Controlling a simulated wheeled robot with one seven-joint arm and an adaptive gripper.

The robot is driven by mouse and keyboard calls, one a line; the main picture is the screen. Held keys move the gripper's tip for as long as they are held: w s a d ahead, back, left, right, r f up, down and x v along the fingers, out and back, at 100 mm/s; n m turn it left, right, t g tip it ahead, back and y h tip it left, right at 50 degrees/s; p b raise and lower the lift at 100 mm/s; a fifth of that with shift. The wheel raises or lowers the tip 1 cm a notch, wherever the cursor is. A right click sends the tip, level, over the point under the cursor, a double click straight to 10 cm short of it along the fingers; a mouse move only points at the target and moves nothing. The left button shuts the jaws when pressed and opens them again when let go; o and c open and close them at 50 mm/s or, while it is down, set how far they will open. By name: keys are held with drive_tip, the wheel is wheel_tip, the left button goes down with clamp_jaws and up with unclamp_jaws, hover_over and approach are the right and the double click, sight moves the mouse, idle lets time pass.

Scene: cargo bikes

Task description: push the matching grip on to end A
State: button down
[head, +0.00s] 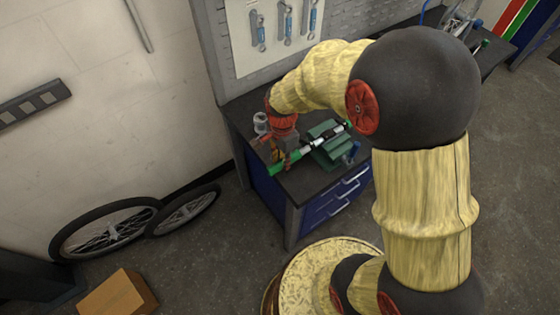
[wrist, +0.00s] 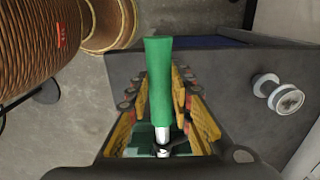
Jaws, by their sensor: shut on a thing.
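A green handlebar grip (wrist: 160,80) lies lengthwise between my yellow finger pads in the wrist view. My gripper (wrist: 168,100) is shut on it. A pale metal bar (wrist: 162,134) shows at the grip's lower end, in line with it; I cannot tell how far it sits inside the grip. In the head view the green grip (head: 276,168) is at the left end of the bar (head: 307,148), under my gripper (head: 284,157). The bar lies across a green vise (head: 333,152) on the bench. No end label is readable.
The dark workbench (head: 301,189) has blue drawers below. A small metal spool-like can (head: 261,123) stands at its back left, also in the wrist view (wrist: 279,94). Wrenches hang on a board (head: 285,45) behind. Wheels (head: 110,226) and a box (head: 119,294) are on the floor.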

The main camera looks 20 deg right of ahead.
sight(294, 154)
drive_tip(key=shift+w+d, duration=0.2)
drive_tip(key=shift+d, duration=0.4)
drive_tip(key=shift+w+d, duration=0.1)
drive_tip(key=shift+d, duration=0.2)
drive_tip(key=shift+w+d, duration=0.2)
drive_tip(key=shift+d, duration=0.5)
drive_tip(key=shift+w+d, duration=0.2)
drive_tip(key=shift+d, duration=0.5)
idle(0.4)
drive_tip(key=c, duration=1.5)
unclamp_jaws()
wheel_tip(294, 154, up, 12)
